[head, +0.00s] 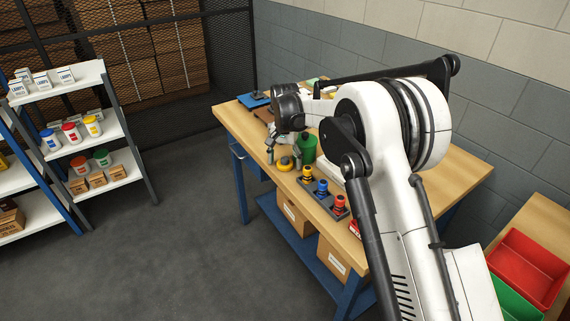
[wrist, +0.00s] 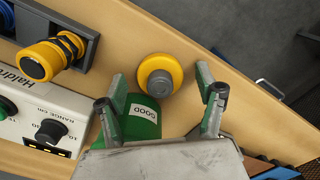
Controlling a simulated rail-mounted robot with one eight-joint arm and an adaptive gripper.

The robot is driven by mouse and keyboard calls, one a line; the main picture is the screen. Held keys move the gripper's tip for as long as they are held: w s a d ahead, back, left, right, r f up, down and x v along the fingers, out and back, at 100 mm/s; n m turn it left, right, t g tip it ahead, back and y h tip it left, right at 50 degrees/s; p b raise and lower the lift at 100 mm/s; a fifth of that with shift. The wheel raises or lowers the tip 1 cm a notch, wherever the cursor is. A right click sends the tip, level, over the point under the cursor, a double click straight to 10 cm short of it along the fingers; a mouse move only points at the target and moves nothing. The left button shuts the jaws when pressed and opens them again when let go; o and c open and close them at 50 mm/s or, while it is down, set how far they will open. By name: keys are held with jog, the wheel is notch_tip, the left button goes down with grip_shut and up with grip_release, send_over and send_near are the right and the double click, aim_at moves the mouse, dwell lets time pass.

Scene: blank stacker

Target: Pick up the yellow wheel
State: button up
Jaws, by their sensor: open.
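The yellow wheel (wrist: 160,68) lies on the wooden workbench, with a grey hub at its middle. In the head view the yellow wheel (head: 287,164) is near the bench's front edge, just below my gripper (head: 276,149). In the wrist view my gripper (wrist: 164,95) is open and empty. Its two fingers stand to the left and right of the wheel in that picture, apart from it. A green container labelled GOOD (wrist: 139,118) is close beside the wheel, behind the left finger.
Yellow, blue and red knobs stand along the bench (head: 455,165); the yellow knob (head: 307,173) is nearest the wheel. A white control box (wrist: 40,118) is at the wrist view's left. A green cylinder (head: 307,147) stands right of the wheel. Bare wood lies beyond the wheel.

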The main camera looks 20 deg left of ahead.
aim_at(283, 160)
jog(key=c, duration=1.3)
jog(key=shift+r, duration=0.1)
jog(key=shift+r, duration=0.45)
jog(key=r, duration=0.3)
jog(key=shift+s+a+r, duration=0.15)
jog(key=shift+s+r, duration=0.1)
jog(key=shift+s, duration=0.15)
jog(key=s+a+r+b, duration=0.1)
jog(key=s+a+r, duration=0.2)
jog(key=s+r, duration=0.3)
jog(key=s, duration=0.4)
jog(key=shift+s+r, duration=0.2)
jog(key=shift+r, duration=0.05)
